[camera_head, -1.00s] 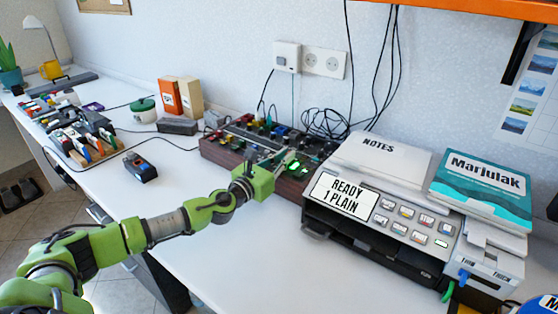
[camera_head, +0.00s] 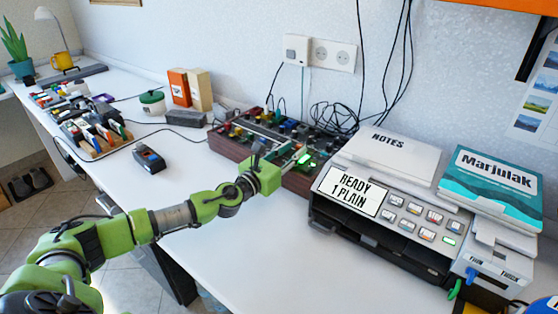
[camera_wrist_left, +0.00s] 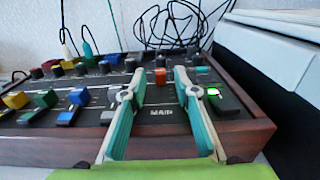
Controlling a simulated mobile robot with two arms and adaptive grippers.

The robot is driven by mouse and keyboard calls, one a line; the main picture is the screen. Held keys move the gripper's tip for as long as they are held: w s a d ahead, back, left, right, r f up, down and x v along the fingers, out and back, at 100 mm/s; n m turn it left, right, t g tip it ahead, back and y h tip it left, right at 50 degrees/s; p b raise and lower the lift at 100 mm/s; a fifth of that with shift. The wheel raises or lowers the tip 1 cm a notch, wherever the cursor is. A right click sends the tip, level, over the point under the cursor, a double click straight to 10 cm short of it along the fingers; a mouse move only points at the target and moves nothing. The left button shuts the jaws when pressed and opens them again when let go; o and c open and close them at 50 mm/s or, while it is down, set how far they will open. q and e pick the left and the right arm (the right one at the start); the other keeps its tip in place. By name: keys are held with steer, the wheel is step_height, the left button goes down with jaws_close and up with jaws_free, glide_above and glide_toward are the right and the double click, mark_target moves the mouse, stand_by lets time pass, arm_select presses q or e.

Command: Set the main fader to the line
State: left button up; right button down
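The mixer (camera_head: 225,148) is a dark console with wooden sides, standing against the wall. In the left wrist view its front edge (camera_wrist_left: 50,150) and a "MAIN" label (camera_wrist_left: 161,112) show. An orange-red cap (camera_wrist_left: 160,76), which looks like the main fader's, stands behind the label, between my left fingertips. My left gripper (camera_wrist_left: 160,78) is open, with its teal fingers either side of the cap and visible gaps. In the head view the left gripper (camera_head: 284,154) reaches over the mixer's front edge. The target line cannot be made out. My right gripper is out of view.
Blue, green and yellow fader caps (camera_wrist_left: 78,97) lie left of the fingers; a dark block with a green light (camera_wrist_left: 222,97) lies right. A printer (camera_head: 400,225) stands close right of the mixer. Cables (camera_head: 335,117) hang behind. The desk in front (camera_head: 250,240) is clear.

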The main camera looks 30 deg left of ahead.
arm_select(q)
steer(key=s, duration=0.3)
steer(key=s+a, duration=0.1)
steer(key=s, duration=0.6)
steer(key=shift+s+a, duration=0.25)
steer(key=shift+r, duration=0.1)
